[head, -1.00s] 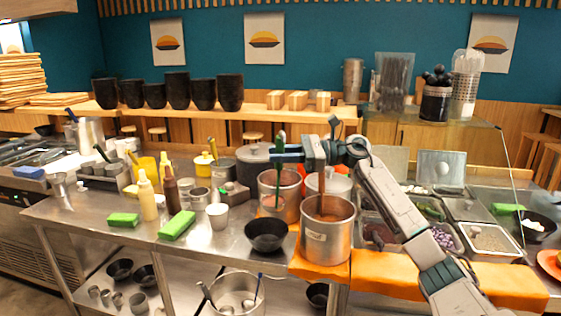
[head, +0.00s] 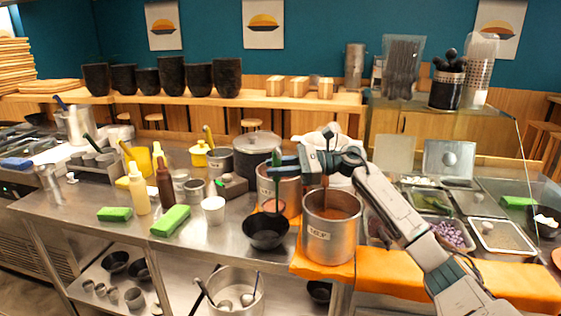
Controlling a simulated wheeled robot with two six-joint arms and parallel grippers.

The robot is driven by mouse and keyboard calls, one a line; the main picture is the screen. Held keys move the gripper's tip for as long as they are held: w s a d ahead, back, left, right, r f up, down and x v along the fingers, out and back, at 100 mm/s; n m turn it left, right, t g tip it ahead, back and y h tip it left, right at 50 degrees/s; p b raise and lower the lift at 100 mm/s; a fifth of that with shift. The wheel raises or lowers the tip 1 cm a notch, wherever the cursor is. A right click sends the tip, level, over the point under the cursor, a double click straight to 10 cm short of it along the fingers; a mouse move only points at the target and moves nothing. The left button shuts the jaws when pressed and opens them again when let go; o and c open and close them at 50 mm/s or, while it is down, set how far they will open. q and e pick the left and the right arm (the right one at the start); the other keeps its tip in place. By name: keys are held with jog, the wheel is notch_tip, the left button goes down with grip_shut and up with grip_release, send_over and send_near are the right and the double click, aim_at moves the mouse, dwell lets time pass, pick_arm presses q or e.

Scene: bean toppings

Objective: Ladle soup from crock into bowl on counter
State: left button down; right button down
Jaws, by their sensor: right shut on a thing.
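The silver labelled soup crock (head: 331,240) stands on an orange mat at the front of the counter, with brown soup (head: 333,205) inside. A black bowl (head: 265,235) sits on the steel counter just left of it, and I see no soup in it. The gripper and wrist partly cover the upper handle. My left gripper is not in view.
A second soup pot (head: 283,188) stands behind the crock. A white cup (head: 213,210), green sponges (head: 170,220) and sauce bottles (head: 165,185) are left of the bowl. Topping trays (head: 498,235) lie on the right.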

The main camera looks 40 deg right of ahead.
jog(key=shift+s+a+r+p, duration=0.15)
jog(key=shift+a+r+p, duration=0.05)
jog(key=shift+a+p, duration=0.2)
jog(key=s+a+f+n+h+b, duration=0.1)
jog(key=s+a+f+n+h, duration=0.2)
jog(key=a+f+n+h, duration=0.4)
jog(key=a+f+h, duration=0.3)
jog(key=a+f, duration=0.4)
jog(key=f, duration=0.1)
jog(key=shift+s+f+g, duration=0.2)
jog(key=shift+f+g, duration=0.05)
jog(key=shift+g, duration=0.15)
dwell(0.5)
